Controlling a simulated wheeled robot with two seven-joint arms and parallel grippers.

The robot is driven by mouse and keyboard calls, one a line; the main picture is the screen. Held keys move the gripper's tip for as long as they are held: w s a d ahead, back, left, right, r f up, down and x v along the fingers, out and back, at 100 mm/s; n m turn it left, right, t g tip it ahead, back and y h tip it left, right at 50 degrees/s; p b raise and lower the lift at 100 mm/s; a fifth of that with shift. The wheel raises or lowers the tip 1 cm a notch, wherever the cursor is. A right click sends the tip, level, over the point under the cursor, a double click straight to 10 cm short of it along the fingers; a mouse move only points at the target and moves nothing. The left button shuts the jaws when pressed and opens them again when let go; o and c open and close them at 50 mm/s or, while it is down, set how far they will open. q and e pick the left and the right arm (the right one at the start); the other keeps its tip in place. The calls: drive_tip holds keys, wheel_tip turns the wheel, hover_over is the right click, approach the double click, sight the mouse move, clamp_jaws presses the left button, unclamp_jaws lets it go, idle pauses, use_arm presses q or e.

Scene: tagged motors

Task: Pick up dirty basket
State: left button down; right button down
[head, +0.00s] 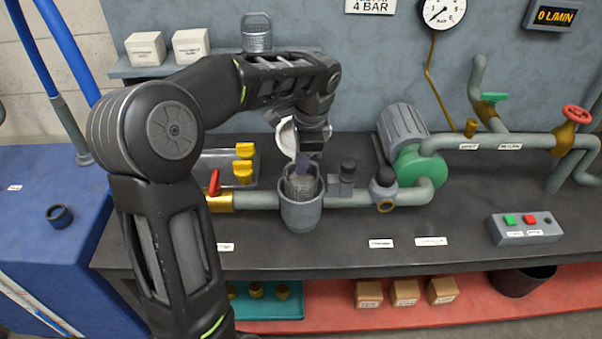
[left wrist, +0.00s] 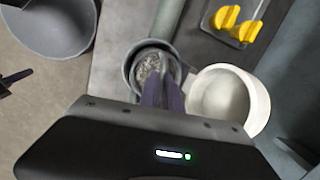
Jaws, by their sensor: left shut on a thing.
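The dirty basket (head: 301,184), a grey mesh cup with murky contents, sits upright inside the round grey strainer housing (head: 302,213), its upper part showing above the rim. The left wrist view also shows the basket (left wrist: 148,66) inside the housing's rim (left wrist: 129,73). My left gripper (head: 303,164) points down from above and is shut on the basket at its top. Its dark fingers (left wrist: 162,92) hide part of the basket.
A white bowl-like part (head: 286,137) stands behind the housing. A clear tray (head: 226,176) with yellow parts lies to the left. A red-handled valve (head: 216,190) and pipes flank the housing. Another mesh basket (head: 257,36) stands on the shelf. The bench front is mostly clear.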

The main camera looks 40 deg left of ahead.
use_arm(q)
wheel_tip(320, 180, up, 8)
drive_tip(key=shift+f, duration=0.2)
wheel_tip(320, 180, up, 6)
drive_tip(key=p, duration=0.5)
drive_tip(key=shift+f, duration=0.2)
